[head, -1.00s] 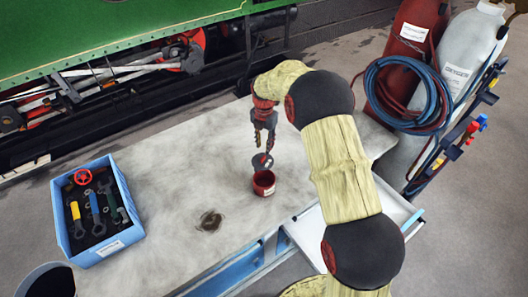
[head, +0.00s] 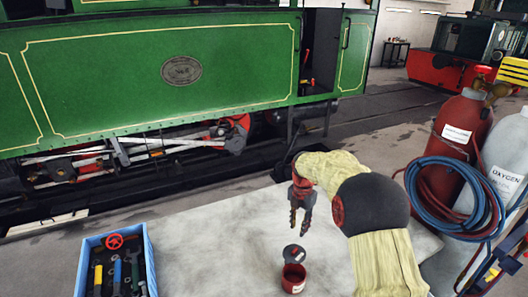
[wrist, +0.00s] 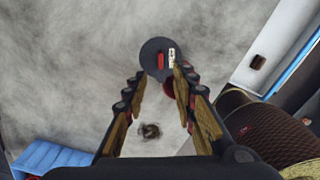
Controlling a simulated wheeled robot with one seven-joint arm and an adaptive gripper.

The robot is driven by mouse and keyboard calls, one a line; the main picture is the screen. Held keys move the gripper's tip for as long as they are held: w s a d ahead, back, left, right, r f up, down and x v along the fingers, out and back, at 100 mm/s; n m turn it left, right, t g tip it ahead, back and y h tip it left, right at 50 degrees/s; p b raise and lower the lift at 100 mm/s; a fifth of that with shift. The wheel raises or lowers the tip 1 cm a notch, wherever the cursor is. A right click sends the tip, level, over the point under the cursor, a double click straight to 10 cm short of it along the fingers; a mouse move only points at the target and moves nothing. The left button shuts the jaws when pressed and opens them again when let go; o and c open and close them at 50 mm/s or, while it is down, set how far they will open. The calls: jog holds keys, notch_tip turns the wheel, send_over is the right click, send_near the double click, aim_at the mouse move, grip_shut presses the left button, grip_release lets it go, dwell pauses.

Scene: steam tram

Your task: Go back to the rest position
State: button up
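My gripper (head: 301,217) hangs over the worktable (head: 215,245), pointing down. In the wrist view its two fingers (wrist: 155,95) stand apart with only the table top seen between them, so it is open and empty. Below it is a small dark red tin (head: 293,279) with a dark round lid (head: 294,254) at its far side. In the wrist view the lid (wrist: 157,58) shows just beyond the fingertips, and the tin is mostly hidden behind the right finger. I cannot tell whether the lid touches the tin.
A blue crate (head: 152,262) with tools and a red handwheel (head: 114,241) stands at the table's left. Red (head: 462,125) and white (head: 508,150) gas cylinders with coiled hoses (head: 455,200) stand at the right. The green steam tram (head: 110,85) is behind. An open drawer (wrist: 275,50) shows in the wrist view.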

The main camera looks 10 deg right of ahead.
jog(key=s+r+m+t+b, duration=0.2)
jog(key=s+r+m, duration=0.2)
jog(key=s+m, duration=0.5)
jog(key=s+a+r+m+t+b, duration=0.1)
jog(key=s+r+m, duration=0.4)
jog(key=s, duration=1.2)
jog(key=s+a+r+m+t+b, duration=0.1)
jog(key=s+r+m+t+b, duration=0.1)
jog(key=s+m, duration=1)
jog(key=shift+s+a+r+m+t+b, duration=0.3)
jog(key=shift+s+r+b, duration=0.3)
jog(key=shift+r+b, duration=0.5)
